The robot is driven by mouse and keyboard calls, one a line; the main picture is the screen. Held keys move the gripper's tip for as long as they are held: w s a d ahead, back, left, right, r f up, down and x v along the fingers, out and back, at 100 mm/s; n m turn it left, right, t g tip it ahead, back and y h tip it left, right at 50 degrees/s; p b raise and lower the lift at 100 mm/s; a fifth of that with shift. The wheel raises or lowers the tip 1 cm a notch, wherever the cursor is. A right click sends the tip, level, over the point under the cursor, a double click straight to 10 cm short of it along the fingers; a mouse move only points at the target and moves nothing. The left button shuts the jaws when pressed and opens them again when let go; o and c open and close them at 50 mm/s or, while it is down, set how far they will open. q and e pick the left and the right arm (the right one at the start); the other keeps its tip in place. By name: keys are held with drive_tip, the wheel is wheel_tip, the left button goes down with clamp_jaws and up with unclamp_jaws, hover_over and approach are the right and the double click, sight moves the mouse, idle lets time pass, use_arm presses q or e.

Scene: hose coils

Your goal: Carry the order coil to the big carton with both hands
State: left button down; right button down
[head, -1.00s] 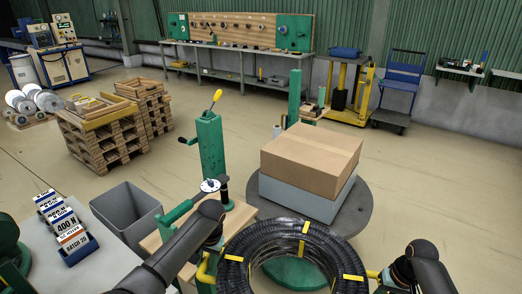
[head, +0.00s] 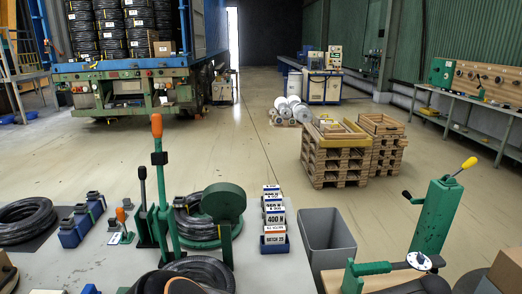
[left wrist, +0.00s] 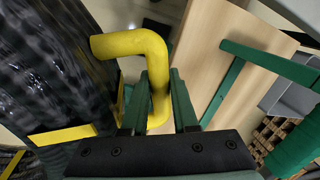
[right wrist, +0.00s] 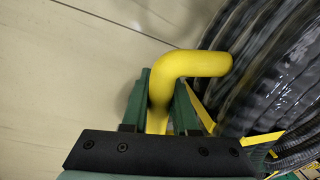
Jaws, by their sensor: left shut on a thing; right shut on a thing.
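The held coil, black hose with yellow bands, fills the left of the left wrist view (left wrist: 50,75) and the right of the right wrist view (right wrist: 270,75). My left gripper (left wrist: 158,85) is shut on a bent yellow handle (left wrist: 125,44) beside the coil. My right gripper (right wrist: 163,82) is shut on a matching yellow handle (right wrist: 205,64) at the coil's other side. Neither gripper nor the held coil is clear in the head view. A brown carton (head: 509,267) is cut off at the head view's right edge; I cannot tell its full size.
A bench with label boxes (head: 273,220), green tools and loose hose coils (head: 25,220) is in front. A grey bin (head: 325,240) and a green post (head: 435,215) stand right of it. Pallets (head: 340,155) and a loaded truck (head: 130,75) stand beyond open floor.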

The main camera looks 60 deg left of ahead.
use_arm(q)
drive_tip(key=shift+w+r, duration=0.15)
drive_tip(key=shift+r, duration=0.15)
use_arm(e)
drive_tip(key=shift+w+r, duration=0.15)
drive_tip(key=shift+r, duration=0.15)
